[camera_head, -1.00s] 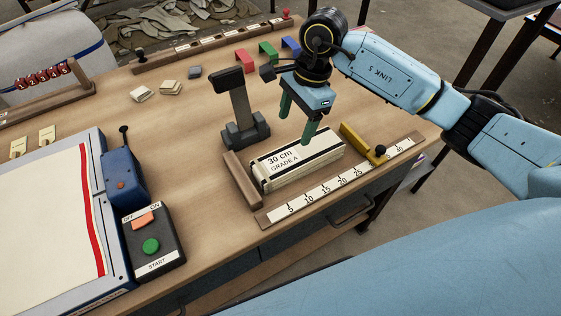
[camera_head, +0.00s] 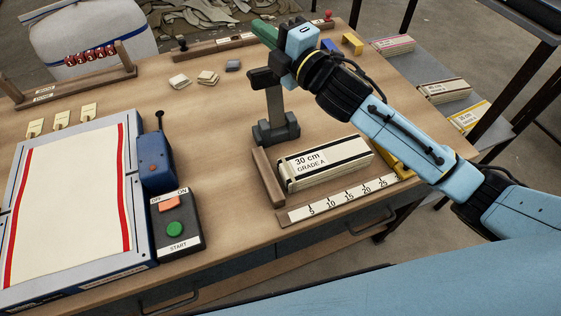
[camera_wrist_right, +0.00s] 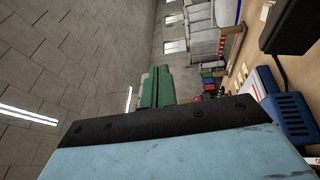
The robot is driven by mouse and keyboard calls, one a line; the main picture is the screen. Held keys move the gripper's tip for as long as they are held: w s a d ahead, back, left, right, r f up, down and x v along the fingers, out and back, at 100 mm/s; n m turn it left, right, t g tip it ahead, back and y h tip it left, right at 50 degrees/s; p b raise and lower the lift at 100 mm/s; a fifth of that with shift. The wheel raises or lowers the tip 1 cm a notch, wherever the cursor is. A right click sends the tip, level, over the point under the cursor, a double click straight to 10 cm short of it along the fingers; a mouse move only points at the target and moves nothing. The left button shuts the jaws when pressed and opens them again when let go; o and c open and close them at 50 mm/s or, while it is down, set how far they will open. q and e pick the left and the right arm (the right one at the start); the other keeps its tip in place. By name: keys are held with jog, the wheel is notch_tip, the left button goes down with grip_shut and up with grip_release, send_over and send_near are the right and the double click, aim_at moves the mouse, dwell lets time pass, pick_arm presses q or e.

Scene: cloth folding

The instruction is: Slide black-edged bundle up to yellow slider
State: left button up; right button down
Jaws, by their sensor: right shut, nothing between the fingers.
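The pale cloth bundle (camera_head: 330,168) with black edges and a "30 cm GRADE A" label lies flat behind the ruler (camera_head: 340,199), its left end close to a wooden end block (camera_head: 267,177). The yellow slider (camera_head: 398,168) is by the bundle's right end, partly hidden by my right arm; I cannot tell if they touch. My right gripper (camera_head: 264,33) is raised well above and behind the bundle, with its green fingers shut and empty. The fingers also show in the right wrist view (camera_wrist_right: 156,88), pointing at the room. My left gripper is not in view.
A dark post stand (camera_head: 275,125) stands behind the bundle. A control box with START button (camera_head: 175,228) and a blue-framed board (camera_head: 70,205) are at left. Small cloth pieces (camera_head: 207,77) lie at the back. The table middle is clear.

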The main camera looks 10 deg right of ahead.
notch_tip(320, 180, down, 8)
jog(key=d+m+g+h, duration=0.1)
jog(key=m+g+h, duration=0.2)
jog(key=m+h, duration=0.15)
jog(key=g+h, duration=0.2)
jog(key=g, duration=1.3)
send_near(276, 179)
jog(key=shift+y, duration=0.25)
jog(key=x, duration=0.6)
jog(key=shift+d+f+b, duration=0.15)
jog(key=shift+f+b, duration=0.25)
